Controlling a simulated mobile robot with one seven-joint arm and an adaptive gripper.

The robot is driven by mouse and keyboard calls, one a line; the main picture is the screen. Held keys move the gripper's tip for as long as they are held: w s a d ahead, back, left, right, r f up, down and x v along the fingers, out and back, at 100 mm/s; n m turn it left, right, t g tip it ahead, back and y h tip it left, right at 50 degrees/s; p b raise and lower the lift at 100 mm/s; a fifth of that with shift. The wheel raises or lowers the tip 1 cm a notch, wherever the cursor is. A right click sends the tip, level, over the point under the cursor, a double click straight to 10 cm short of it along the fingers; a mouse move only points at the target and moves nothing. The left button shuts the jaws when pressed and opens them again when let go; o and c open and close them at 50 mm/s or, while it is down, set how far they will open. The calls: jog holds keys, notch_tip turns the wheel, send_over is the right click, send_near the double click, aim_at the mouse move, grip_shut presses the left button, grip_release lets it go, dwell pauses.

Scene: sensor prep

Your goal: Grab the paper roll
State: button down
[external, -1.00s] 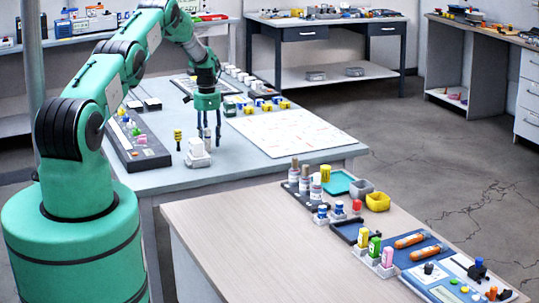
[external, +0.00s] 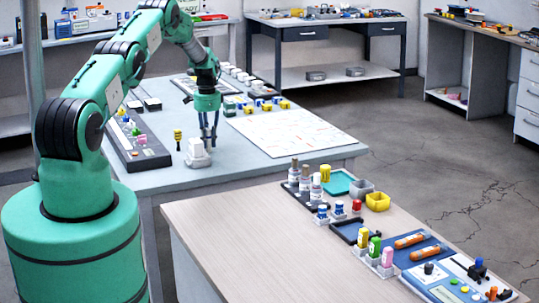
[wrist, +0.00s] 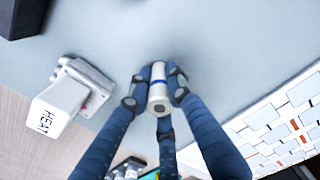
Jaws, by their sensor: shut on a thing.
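The paper roll (wrist: 159,97) is a small white cylinder with a blue band in the wrist view. My gripper (wrist: 157,88) has its dark blue fingers closed around it, touching it from the sides. In the external view my gripper (external: 209,143) points down at the front part of the grey-blue table (external: 250,168). The roll is too small and covered by the fingers to make out there. I cannot tell whether it still touches the table.
A white block marked HEAT (wrist: 62,107) stands close to the left of the roll; it also shows in the external view (external: 197,154). A yellow-topped item (external: 178,138) stands nearby. A large printed sheet (external: 290,133) lies to the right. The table front is clear.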

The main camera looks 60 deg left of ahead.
jog(key=shift+r, duration=0.1)
jog(key=shift+r, duration=4.95)
jog(key=shift+r, duration=0.1)
